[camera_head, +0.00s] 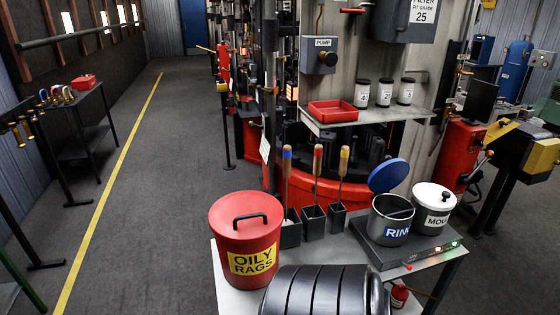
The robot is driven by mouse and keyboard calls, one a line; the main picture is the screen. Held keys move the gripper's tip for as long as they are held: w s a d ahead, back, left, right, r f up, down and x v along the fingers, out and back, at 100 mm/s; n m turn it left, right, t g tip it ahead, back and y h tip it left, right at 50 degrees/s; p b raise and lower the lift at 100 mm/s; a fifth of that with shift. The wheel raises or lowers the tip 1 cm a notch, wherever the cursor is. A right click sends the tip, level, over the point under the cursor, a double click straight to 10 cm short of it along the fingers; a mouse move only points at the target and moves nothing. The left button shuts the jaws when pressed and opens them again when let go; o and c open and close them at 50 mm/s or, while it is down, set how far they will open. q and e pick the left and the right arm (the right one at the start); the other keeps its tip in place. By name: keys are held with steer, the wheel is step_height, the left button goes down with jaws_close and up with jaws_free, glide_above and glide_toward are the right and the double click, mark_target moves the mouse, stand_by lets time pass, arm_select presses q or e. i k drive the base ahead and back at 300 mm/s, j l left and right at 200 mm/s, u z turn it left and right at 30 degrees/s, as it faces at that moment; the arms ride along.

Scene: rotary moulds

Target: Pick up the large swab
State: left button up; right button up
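Three swabs stand upright in dark square holders on the near table. One has a blue-banded handle (287,160), one a red-banded handle (318,160) and one a yellow-banded handle (343,162). Their lower ends are hidden inside the holders, and no size label can be read, so I cannot tell which is the large swab. Neither of my grippers shows in this view.
The table (228,295) also carries the red oily rags can (246,233), a black ribbed object (322,292), an open pot (391,222) with blue lid (388,175) raised, and a white-lidded pot (433,208). The machine (330,192) stands behind. Open floor lies left.

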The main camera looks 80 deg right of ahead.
mark_target(287, 149)
steer(key=i+j+u, duration=0.2)
steer(key=i, duration=0.15)
steer(key=i+u, duration=0.2)
steer(key=i, duration=0.2)
steer(key=i+z, duration=0.55)
steer(key=z, duration=0.2)
steer(key=i+j+z, duration=0.1)
steer(key=i+z, duration=0.25)
steer(key=i+l+z, duration=0.15)
steer(key=z, duration=0.3)
steer(key=i+z, duration=0.25)
steer(key=z, duration=0.25)
steer(key=i+z, duration=0.25)
steer(key=z, duration=0.2)
steer(key=i+z, duration=0.2)
steer(key=z, duration=0.3)
steer(key=i+j+z, duration=0.15)
steer(key=z, duration=0.3)
